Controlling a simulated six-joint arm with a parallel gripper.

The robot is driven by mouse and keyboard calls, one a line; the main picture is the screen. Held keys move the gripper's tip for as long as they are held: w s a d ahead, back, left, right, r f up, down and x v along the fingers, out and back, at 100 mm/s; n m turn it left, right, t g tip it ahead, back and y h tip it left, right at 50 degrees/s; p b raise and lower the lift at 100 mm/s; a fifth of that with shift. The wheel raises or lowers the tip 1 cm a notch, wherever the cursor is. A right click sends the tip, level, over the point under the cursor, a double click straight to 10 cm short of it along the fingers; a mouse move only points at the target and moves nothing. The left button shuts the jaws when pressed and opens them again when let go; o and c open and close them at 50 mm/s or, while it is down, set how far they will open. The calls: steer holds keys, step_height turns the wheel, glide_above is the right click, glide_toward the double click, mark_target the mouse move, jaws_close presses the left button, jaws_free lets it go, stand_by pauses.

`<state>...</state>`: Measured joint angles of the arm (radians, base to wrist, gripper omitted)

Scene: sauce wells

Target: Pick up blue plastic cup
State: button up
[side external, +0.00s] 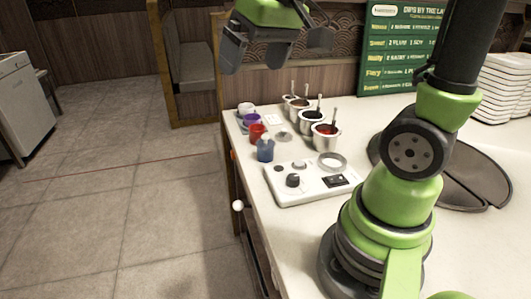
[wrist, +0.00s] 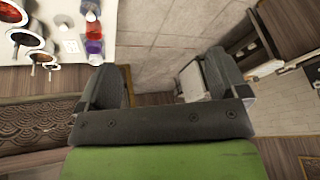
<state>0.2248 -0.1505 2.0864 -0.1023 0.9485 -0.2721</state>
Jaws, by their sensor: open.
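The blue plastic cup (side external: 265,150) stands upright on the counter near its left edge, in front of a red cup (side external: 257,133). In the wrist view a small blue patch (wrist: 91,17) at the top, beyond the red cup (wrist: 94,28), looks like the blue cup, partly cut off or small. My gripper (side external: 262,60) is high above the far end of the counter, open and empty, well away from the blue cup. Its two fingers (wrist: 165,88) show wide apart in the wrist view.
A purple cup (side external: 252,119) and a white cup (side external: 246,109) stand behind the red one. Several sauce wells with ladles (side external: 326,138) line up to their right. A white control panel (side external: 305,182) lies in front. A green menu board (side external: 400,45) stands behind. The floor is left of the counter.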

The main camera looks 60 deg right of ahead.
steer(key=w+d+f+g, duration=0.2)
steer(key=w+d+f, duration=0.2)
steer(key=w+d, duration=0.15)
steer(key=n+g, duration=0.1)
steer(key=g, duration=0.2)
glide_above(267, 136)
step_height(267, 136, down, 14)
steer(key=shift+s+f, duration=0.1)
steer(key=shift+s, duration=0.05)
steer(key=shift+n, duration=0.3)
step_height(267, 136, down, 5)
steer(key=shift+d+r, duration=0.15)
steer(key=shift+r, duration=0.05)
step_height(267, 136, down, 6)
steer(key=shift+r, duration=0.1)
steer(key=c, duration=1)
